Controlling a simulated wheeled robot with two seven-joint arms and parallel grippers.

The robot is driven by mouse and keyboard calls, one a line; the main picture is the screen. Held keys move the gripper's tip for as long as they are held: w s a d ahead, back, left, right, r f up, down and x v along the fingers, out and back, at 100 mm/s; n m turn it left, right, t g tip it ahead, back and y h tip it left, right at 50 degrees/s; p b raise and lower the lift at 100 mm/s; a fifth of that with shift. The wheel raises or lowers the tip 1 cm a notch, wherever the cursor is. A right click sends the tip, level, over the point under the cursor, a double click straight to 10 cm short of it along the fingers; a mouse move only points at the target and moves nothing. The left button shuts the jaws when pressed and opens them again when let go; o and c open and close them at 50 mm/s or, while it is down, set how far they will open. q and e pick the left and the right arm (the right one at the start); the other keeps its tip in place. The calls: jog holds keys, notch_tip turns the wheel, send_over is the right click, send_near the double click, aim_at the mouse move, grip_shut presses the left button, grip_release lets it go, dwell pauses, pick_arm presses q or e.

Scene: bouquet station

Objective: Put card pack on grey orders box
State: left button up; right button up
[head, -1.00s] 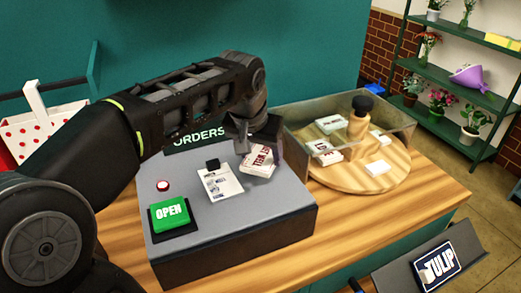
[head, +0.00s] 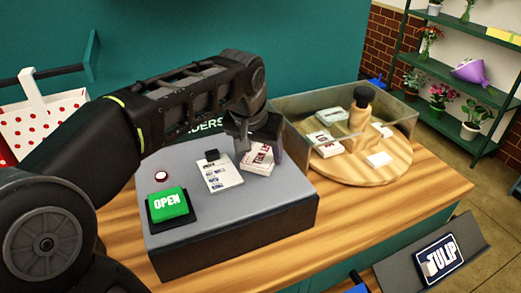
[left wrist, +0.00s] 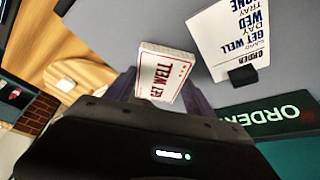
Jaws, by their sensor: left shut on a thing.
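The card pack (head: 258,161) is white with red lettering and is held at the right part of the grey orders box (head: 190,235). In the left wrist view the card pack (left wrist: 162,74) reads "GET WELL" and sits between the fingers. My left gripper (head: 250,143) is shut on it from above. The pack is low over the box's top, close to it; I cannot tell if it touches. My left arm hides part of the "ORDERS" sign (head: 212,124). My right gripper is not in view.
A round wooden tray (head: 345,172) with several packs and a clear guard stands right. A TULIP sign (head: 438,257) is in front.

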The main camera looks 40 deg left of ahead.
pick_arm(q)
jog(key=shift+f+b, duration=0.3)
jog(key=shift+f, duration=0.1)
jog(key=o, duration=1.6)
jog(key=shift+o, duration=0.2)
jog(key=shift+v, duration=4)
